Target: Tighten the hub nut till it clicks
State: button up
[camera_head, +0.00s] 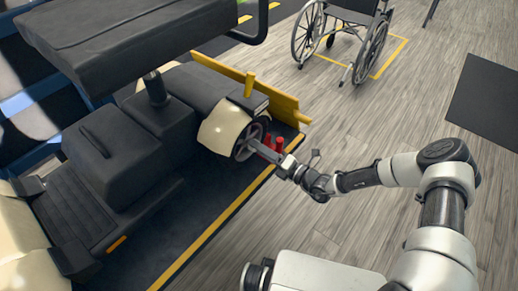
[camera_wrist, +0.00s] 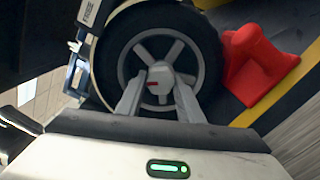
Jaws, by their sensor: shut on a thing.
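The hub nut (camera_wrist: 160,82) is a pale grey piece with a small red mark at the centre of a grey-spoked wheel (camera_wrist: 120,60). My gripper (camera_wrist: 160,97) has its two fingers closed on the hub nut in the wrist view. In the head view, my gripper (camera_head: 258,147) reaches the wheel (camera_head: 246,140) at the rear of the cream and black scooter (camera_head: 218,126), and the nut itself is hidden there.
A yellow rail (camera_head: 285,106) runs behind the scooter. A wheelchair (camera_head: 345,35) stands farther back. Grey floor at right is open.

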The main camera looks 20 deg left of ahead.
jog(key=m, duration=0.5)
dwell(1.3)
jog(key=o, duration=1.1)
jog(key=p+v, duration=0.1)
jog(key=v, duration=1.6)
jog(key=shift+s+d, duration=0.15)
jog(key=shift+d, duration=0.05)
